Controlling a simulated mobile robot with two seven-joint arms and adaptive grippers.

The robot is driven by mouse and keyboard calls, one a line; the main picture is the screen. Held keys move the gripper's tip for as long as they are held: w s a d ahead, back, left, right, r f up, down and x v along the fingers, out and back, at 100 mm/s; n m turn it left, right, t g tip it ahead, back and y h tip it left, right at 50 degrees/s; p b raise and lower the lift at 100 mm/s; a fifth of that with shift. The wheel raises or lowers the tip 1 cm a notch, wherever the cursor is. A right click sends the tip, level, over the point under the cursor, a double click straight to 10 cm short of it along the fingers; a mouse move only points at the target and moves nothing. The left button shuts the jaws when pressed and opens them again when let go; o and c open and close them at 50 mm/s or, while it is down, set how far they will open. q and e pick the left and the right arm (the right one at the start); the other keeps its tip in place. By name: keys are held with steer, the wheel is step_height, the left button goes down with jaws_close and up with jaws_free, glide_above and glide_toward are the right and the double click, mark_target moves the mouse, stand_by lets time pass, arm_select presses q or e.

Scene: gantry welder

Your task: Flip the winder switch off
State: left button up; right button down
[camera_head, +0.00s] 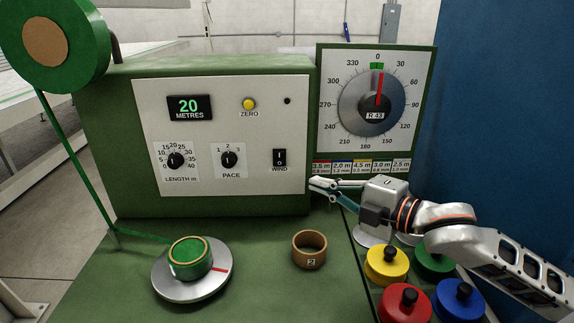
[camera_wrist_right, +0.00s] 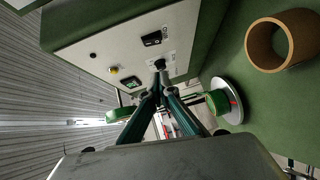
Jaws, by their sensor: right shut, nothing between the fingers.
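The winder switch (camera_head: 279,158), a small black rocker marked WIND, sits at the lower right of the white panel (camera_head: 220,183) on the green box. I cannot tell which way it is tipped. It also shows as a black rectangle in the right wrist view (camera_wrist_right: 152,38). My right gripper (camera_head: 314,184) is shut and empty, just right of and below the switch, by the panel's right edge. It looks apart from the switch. In the right wrist view, its fingertips (camera_wrist_right: 159,72) come together in front of the panel. My left gripper is not in view.
PACE (camera_head: 229,159) and LENGTH (camera_head: 176,160) knobs are left of the switch. A dial (camera_head: 376,104) stands behind my right arm. A brown ring (camera_head: 309,249), a green spool on a turntable (camera_head: 190,258) and several coloured knobbed pieces (camera_head: 388,264) occupy the bench.

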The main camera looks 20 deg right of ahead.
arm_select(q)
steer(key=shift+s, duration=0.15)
arm_select(e)
steer(key=p, duration=0.2)
glide_toward(275, 163)
steer(key=a, duration=0.4)
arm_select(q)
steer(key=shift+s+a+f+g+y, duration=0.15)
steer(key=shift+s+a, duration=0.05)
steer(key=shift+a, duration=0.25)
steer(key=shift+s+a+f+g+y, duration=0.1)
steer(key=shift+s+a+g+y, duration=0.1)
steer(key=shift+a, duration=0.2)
arm_select(e)
steer(key=w, duration=0.3)
steer(key=w+d, duration=0.1)
steer(key=w, duration=0.1)
steer(key=shift+f, duration=0.3)
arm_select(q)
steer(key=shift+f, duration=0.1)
arm_select(e)
steer(key=shift+w, duration=0.1)
